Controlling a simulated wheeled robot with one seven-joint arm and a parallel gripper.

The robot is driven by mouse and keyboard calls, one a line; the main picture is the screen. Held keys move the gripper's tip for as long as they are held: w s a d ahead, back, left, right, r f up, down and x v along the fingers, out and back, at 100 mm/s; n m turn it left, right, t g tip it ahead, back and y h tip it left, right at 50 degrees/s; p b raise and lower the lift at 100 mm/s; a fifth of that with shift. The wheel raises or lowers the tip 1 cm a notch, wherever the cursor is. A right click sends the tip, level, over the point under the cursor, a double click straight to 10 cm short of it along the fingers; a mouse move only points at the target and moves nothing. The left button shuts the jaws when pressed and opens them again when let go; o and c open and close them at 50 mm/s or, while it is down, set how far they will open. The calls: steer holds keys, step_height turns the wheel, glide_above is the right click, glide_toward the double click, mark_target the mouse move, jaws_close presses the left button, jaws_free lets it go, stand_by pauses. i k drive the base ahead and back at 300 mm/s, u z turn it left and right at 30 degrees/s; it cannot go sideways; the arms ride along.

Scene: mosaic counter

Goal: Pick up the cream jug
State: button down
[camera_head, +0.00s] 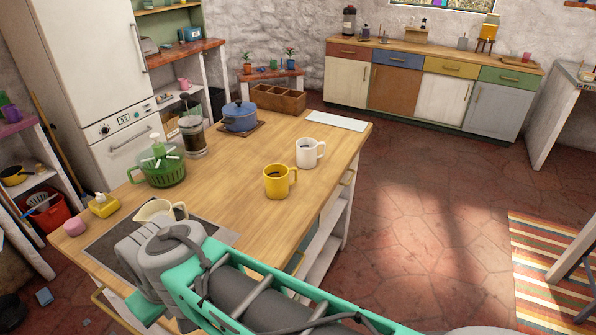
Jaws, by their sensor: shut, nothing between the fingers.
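The cream jug (153,209) stands at the near left of the wooden counter, on or beside a dark grey mat. My gripper's fingertips are hardly visible, and I see nothing held. Whether the gripper touches the jug cannot be told.
On the counter (225,185) stand a yellow mug (277,184), a white mug (307,155), a green colander (160,174), a French press (193,138), a blue pot (239,120) and a wooden box (278,98). A yellow soap bottle (103,205) and pink pot (74,227) are left of the jug.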

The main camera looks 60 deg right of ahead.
mark_target(151, 210)
steer(key=z, duration=0.55)
steer(key=k, duration=1.25)
steer(key=z, duration=1.05)
steer(key=i, duration=1.1)
steer(key=u, duration=0.35)
